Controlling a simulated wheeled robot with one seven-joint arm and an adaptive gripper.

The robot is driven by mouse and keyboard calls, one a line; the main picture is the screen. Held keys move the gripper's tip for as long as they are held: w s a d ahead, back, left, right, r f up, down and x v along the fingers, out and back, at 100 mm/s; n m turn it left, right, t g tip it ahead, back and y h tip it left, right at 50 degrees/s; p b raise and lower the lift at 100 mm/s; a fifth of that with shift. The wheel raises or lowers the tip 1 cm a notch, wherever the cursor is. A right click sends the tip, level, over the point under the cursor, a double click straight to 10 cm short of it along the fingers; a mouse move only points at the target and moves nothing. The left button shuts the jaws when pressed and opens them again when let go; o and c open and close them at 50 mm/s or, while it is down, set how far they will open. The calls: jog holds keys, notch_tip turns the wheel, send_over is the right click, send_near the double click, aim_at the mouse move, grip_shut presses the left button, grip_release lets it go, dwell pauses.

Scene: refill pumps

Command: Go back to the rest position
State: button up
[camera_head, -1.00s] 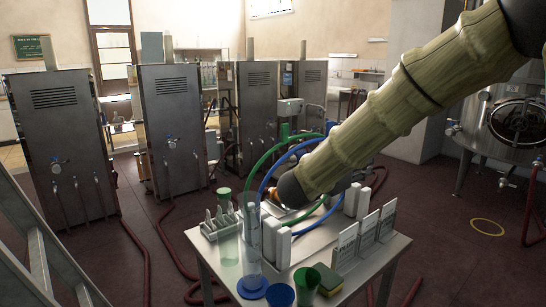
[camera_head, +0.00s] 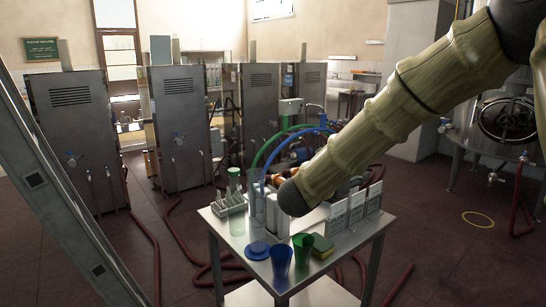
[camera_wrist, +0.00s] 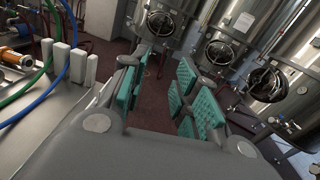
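My gripper (camera_wrist: 162,76) shows in the wrist view with its teal-padded fingers spread apart and nothing between them. It points past the right edge of the worktable, toward the floor and the steel tanks (camera_wrist: 232,50). In the head view, my arm reaches in from the upper right and its dark end hangs over the table, hiding the gripper and part of the tabletop.
White upright blocks (camera_wrist: 76,66) and green and blue hoses (camera_wrist: 57,40) are close left of the gripper. Sign cards (camera_head: 356,207) stand at the table's right. Steel cabinets (camera_head: 75,140) line the back. A metal frame (camera_head: 70,205) crosses the left foreground. Red hoses lie on the floor.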

notch_tip(320, 180, down, 18)
jog(key=n+t+y, duration=0.1)
jog(key=n+y, duration=0.4)
jog(key=n, duration=0.6)
jog(key=s+f+n+g+y, duration=0.1)
jog(key=s+f+n+y, duration=0.2)
jog(key=f, duration=0.4)
jog(key=s+f+n, duration=0.3)
jog(key=f+n, duration=0.3)
jog(key=f, duration=0.2)
jog(key=s+f+n+g+y, duration=0.1)
jog(key=s+f+n+y, duration=0.2)
jog(key=f, duration=0.4)
jog(key=s+f+n+g+y, duration=0.1)
jog(key=s+f+n+g, duration=0.4)
jog(key=s+f+n, duration=0.95)
jog(key=s+f+n+g+y, duration=0.1)
jog(key=s+f+n+g, duration=0.25)
jog(key=s, duration=0.95)
jog(key=s+f+n+g+y, duration=0.1)
jog(key=s+f+n+g, duration=0.2)
jog(key=s, duration=1)
notch_tip(320, 180, down, 11)
jog(key=w+b, duration=0.1)
jog(key=b, duration=0.9)
notch_tip(320, 180, up, 15)
jog(key=p, duration=1.4)
jog(key=shift+d+f+t, duration=0.15)
jog(key=shift+d+t, duration=0.2)
jog(key=shift+t, duration=0.1)
